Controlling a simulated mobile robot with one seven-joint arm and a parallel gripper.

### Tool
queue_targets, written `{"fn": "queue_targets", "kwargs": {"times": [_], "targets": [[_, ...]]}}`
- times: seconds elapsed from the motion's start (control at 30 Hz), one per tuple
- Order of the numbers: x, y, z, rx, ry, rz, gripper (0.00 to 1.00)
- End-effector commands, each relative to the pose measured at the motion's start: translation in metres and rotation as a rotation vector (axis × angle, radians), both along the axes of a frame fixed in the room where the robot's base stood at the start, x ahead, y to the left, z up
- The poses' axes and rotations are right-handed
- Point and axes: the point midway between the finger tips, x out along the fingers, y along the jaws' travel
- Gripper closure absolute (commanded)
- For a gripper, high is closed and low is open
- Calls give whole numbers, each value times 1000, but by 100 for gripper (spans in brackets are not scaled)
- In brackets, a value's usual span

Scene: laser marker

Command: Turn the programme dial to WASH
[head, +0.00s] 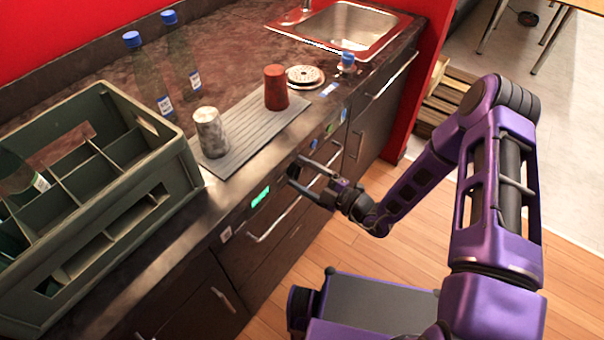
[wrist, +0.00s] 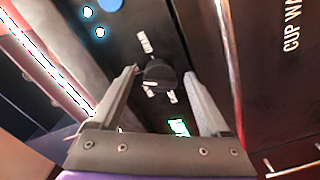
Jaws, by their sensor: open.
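The programme dial (wrist: 158,72) is a dark round knob on a black panel in the wrist view. A short white mark shows on its lower-left part. Small white labels surround it, one above (wrist: 145,42) and others below (wrist: 172,97); they are too small to read surely. My gripper (wrist: 159,77) is open, with one finger on each side of the dial; I cannot tell whether either touches it. In the head view my gripper (head: 293,171) is at the front panel under the counter edge, and the dial is not clearly visible there.
A green display (wrist: 178,127) lies below the dial; it also shows in the head view (head: 260,195). A bar handle (head: 285,218) runs below the panel. On the counter stand a green crate (head: 185,165), a grey cup (head: 211,132), a red-brown cup (head: 276,88) and bottles.

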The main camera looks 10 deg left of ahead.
Motion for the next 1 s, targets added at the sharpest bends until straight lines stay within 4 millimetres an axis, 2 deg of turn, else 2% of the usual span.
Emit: {"fn": "queue_targets", "kwargs": {"times": [0.13, 0.57, 0.6, 1.0], "targets": [[0, 0, 0, 0, 0, 0, 20], [0, 0, 0, 0, 0, 0, 97], [0, 0, 0, 0, 0, 0, 100], [0, 0, 1, -28, -72, -1, 100]]}}
